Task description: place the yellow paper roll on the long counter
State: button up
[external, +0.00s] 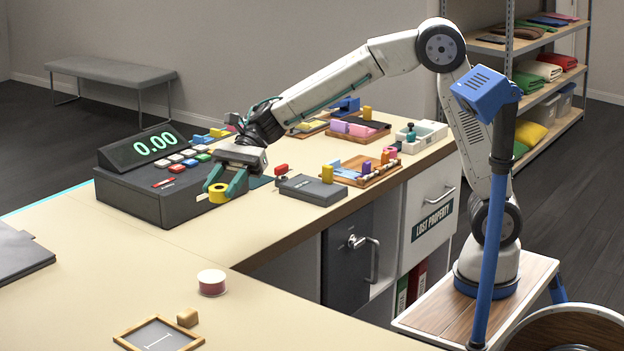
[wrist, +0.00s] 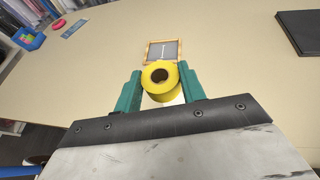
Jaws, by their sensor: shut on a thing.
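The yellow paper roll (external: 219,193) is held between the green fingers of my gripper (external: 226,186), in front of the cash register. In the wrist view the roll (wrist: 160,80) sits between both fingertips of my gripper (wrist: 160,88), its round hole facing the camera. The long counter (external: 110,250) is cream and runs below and in front of my gripper. The roll appears to be above the counter surface; the exact gap is hard to tell.
The grey register (external: 165,175) stands close beside the roll. A red-and-white roll (external: 211,282), a small wooden block (external: 187,317) and a framed tile (external: 159,336) lie nearer the front. A dark folder (external: 20,255) lies left. The counter between them is clear.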

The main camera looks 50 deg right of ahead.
notch_tip(320, 180, down, 15)
jog(key=shift+r, duration=0.1)
send_over(160, 274)
jog(key=shift+s+d+f, duration=0.1)
jog(key=shift+s+f, duration=0.2)
jog(key=shift+f, duration=0.35)
jog(key=shift+w+f, duration=0.15)
jog(key=shift+w, duration=0.1)
jog(key=shift+f, duration=1.65)
jog(key=shift+s+f, duration=0.1)
jog(key=shift+f, duration=0.05)
jog(key=o, duration=0.9)
jog(key=shift+o, duration=0.3)
